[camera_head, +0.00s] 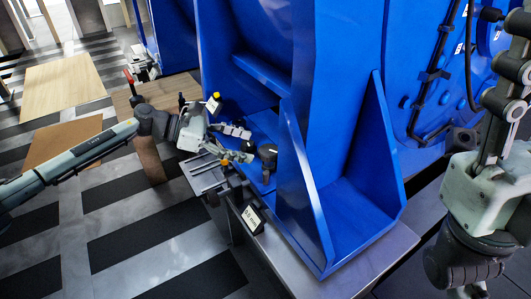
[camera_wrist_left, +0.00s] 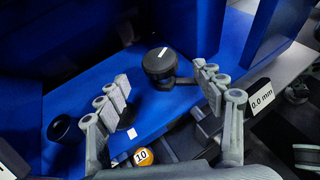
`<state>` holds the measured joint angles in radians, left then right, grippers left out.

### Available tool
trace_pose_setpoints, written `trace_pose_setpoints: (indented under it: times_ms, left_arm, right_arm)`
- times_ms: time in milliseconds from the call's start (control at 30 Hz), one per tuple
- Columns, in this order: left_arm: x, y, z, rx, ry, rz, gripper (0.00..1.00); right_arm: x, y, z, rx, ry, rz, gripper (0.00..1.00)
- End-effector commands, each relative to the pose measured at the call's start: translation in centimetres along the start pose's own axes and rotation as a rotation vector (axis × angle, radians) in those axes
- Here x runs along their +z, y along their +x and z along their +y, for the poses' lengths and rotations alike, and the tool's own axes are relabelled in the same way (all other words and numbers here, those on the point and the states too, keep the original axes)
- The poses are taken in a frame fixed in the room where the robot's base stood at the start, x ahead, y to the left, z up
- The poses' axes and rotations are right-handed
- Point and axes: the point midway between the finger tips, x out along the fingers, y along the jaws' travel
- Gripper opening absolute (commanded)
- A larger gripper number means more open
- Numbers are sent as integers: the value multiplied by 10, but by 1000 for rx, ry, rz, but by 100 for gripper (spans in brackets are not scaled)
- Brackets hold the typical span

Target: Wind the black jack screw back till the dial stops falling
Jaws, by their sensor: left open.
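The black jack screw (camera_wrist_left: 160,62) has a round black head with a white line across its top. It stands by the blue foot and also shows in the head view (camera_head: 268,154). My left gripper (camera_head: 244,144) is open; in the left wrist view its fingers (camera_wrist_left: 164,82) spread to either side of the screw head, which lies just beyond the tips with a visible gap. The readout (camera_wrist_left: 261,97) shows 0.0 mm in the left wrist view; in the head view it is a small white display (camera_head: 252,218). My right gripper (camera_head: 508,95) is at the right edge, partly cut off.
A large blue motor frame (camera_head: 335,130) with upright ribs stands on a grey bench (camera_head: 385,262). Wooden boards (camera_head: 62,85) cover part of the striped floor.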

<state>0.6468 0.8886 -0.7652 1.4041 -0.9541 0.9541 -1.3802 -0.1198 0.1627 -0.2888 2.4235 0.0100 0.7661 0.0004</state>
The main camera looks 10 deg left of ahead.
Motion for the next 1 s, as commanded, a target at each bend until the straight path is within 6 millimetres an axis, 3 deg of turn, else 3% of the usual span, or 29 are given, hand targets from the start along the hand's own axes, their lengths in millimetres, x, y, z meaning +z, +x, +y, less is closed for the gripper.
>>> trace_pose_setpoints:
  times_ms: [100,300,667,1000]
  left_arm:
    - [0,22,0,0,-1,-2,68]
    - [0,46,0,1,-3,-3,68]
    - [1,53,0,2,-4,-3,68]
    - [0,53,0,2,-4,-3,27]
  right_arm:
    - [1,-1,-1,-8,-2,4,40]
    - [2,0,-1,-17,-5,9,40]
    - [2,1,-1,-18,-6,9,40]
    - [2,1,-1,-19,-7,9,40]
